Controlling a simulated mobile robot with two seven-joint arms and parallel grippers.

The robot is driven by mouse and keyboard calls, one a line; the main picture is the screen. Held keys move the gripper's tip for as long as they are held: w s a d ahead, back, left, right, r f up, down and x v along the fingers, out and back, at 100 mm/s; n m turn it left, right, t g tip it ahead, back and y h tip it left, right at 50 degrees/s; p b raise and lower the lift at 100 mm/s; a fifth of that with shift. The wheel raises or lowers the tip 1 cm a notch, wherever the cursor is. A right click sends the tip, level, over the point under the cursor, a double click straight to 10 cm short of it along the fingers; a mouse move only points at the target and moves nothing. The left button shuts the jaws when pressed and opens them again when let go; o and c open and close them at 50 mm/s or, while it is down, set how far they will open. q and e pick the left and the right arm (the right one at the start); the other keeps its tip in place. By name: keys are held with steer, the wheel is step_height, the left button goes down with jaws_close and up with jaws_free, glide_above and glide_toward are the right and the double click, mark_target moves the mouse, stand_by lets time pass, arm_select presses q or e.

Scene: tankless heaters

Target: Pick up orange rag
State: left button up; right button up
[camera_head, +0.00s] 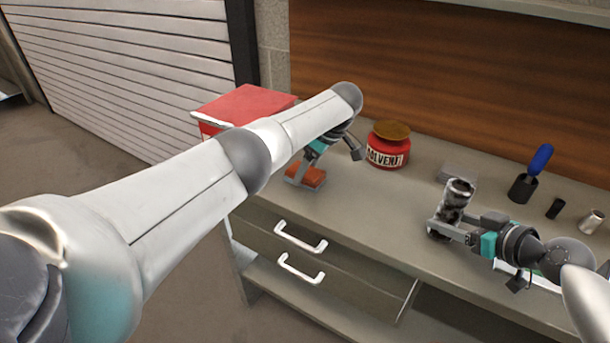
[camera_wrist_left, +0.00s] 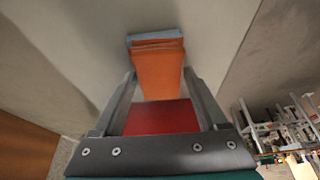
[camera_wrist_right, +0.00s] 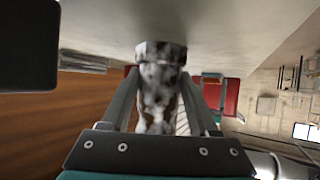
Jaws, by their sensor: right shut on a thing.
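The folded orange rag (camera_head: 306,174) lies on the grey counter near its left end. In the left wrist view the rag (camera_wrist_left: 158,72) sits between the fingers, with a blue-grey layer at its far end. My left gripper (camera_head: 304,180) reaches down over the rag, its fingers apart on either side. Whether either finger touches it is hard to tell. My right gripper (camera_head: 446,224) is shut on a speckled black-and-white cylinder (camera_head: 458,195); the right wrist view shows the cylinder (camera_wrist_right: 160,85) upright between the fingers.
A red solvent jar (camera_head: 387,152) stands close behind and right of the rag. A red box (camera_head: 246,104) is at the left end. A blue-handled item in a dark cup (camera_head: 523,188), a small dark cylinder (camera_head: 555,208) and a metal cup (camera_head: 591,221) stand at right.

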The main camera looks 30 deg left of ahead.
arm_select(q)
steer(key=c, duration=1.1)
steer(key=shift+o, duration=0.2)
step_height(320, 180, up, 11)
steer(key=shift+f, duration=0.2)
